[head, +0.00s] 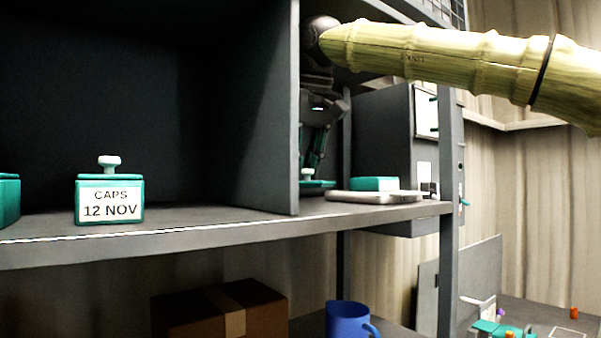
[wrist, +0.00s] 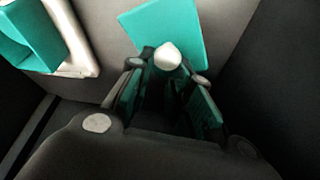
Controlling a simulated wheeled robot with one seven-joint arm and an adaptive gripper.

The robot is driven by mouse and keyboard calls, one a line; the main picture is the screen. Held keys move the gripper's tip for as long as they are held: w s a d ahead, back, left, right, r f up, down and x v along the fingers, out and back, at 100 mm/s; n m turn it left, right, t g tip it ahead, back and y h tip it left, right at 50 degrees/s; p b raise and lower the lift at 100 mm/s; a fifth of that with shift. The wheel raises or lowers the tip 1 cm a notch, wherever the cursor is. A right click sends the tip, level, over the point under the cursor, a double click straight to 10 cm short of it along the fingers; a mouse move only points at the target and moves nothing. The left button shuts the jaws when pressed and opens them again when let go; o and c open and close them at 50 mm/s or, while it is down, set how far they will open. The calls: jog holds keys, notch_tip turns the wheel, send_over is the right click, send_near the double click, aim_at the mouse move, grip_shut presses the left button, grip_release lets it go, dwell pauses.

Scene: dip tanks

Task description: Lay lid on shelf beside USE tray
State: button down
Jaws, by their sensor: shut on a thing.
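The lid (head: 318,184) is a flat teal plate with a pale knob, seen partly behind the dark partition's edge in the head view. It also shows as a teal square with a white knob in the wrist view (wrist: 185,30). My gripper (head: 313,164) points down and is shut on the lid's knob (wrist: 168,57). The lid is level with the shelf board or just above it; I cannot tell if it touches. To its right is a white tray (head: 345,197) with a teal open container (head: 374,184) on it. No USE label is readable.
The dark partition (head: 270,110) stands just left of my gripper. A teal box labelled CAPS 12 NOV (head: 110,200) is left of it. A shelf post (head: 446,150) and a grey cabinet (head: 380,130) are at right. A blue mug (head: 348,320) and cardboard box (head: 220,312) are below.

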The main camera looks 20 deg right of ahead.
jog(key=shift+w+a+f, duration=0.1)
jog(key=shift+w+a, duration=0.1)
jog(key=shift+w, duration=0.3)
jog(key=shift+s+d+f+p, duration=0.1)
jog(key=shift+d+f+p, duration=0.1)
jog(key=shift+f+p, duration=0.75)
jog(key=shift+a+f+b, duration=0.1)
jog(key=shift+f+b, duration=0.2)
jog(key=shift+f, duration=0.45)
jog(key=shift+f, duration=0.15)
jog(key=c, duration=1.3)
grip_release()
